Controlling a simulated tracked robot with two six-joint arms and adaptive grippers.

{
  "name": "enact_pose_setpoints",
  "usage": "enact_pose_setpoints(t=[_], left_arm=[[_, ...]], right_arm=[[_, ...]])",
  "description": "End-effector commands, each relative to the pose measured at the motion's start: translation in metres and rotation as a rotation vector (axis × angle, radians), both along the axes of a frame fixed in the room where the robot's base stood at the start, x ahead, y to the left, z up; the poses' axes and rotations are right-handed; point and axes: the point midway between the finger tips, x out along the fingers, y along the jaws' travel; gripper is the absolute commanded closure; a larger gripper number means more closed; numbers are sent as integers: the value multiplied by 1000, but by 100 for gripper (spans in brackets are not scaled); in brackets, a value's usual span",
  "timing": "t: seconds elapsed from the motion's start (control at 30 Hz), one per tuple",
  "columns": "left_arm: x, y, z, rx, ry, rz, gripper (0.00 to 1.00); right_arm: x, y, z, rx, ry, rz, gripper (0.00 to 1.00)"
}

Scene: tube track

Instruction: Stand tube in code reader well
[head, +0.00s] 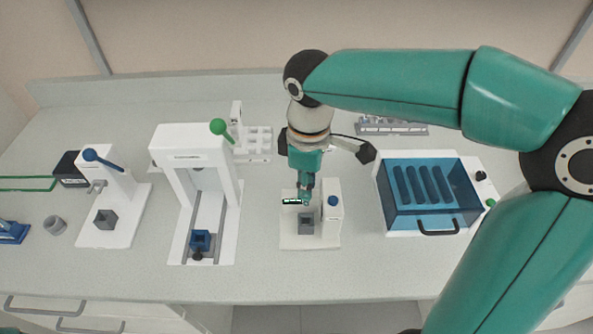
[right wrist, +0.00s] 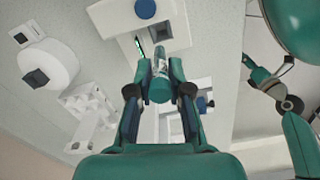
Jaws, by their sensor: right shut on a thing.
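My right gripper (head: 306,198) points down over the code reader and is shut on the tube. In the right wrist view the tube (right wrist: 159,56) is clear, with a dark green cap (right wrist: 159,91) between the fingers. In the head view the tube is mostly hidden by the fingers. The code reader (head: 325,238) is a white block with a blue knob (head: 332,201), a small dark display (head: 292,202) and a grey square well (head: 306,226). The tube's lower end appears above or near the well; whether it enters cannot be told. Green arm parts, probably my left gripper (right wrist: 270,80), show in the right wrist view.
A blue-lidded box (head: 425,195) stands right of the reader. A white press with a green knob (head: 218,127) and a smaller station with a blue lever (head: 91,156) stand left. A white rack (head: 258,145) is behind. The bench front is clear.

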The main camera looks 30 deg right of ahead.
Motion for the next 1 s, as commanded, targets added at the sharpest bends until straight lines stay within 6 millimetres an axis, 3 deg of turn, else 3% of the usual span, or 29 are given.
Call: enact_pose_setpoints(t=[0.6, 1.0], left_arm=[[0, 0, -39, 0, 0, 0, 60], [0, 0, -40, 0, 0, 0, 60]], right_arm=[[2, 3, -45, -1, 2, 6, 100], [3, 3, -46, 0, 1, 8, 100]])
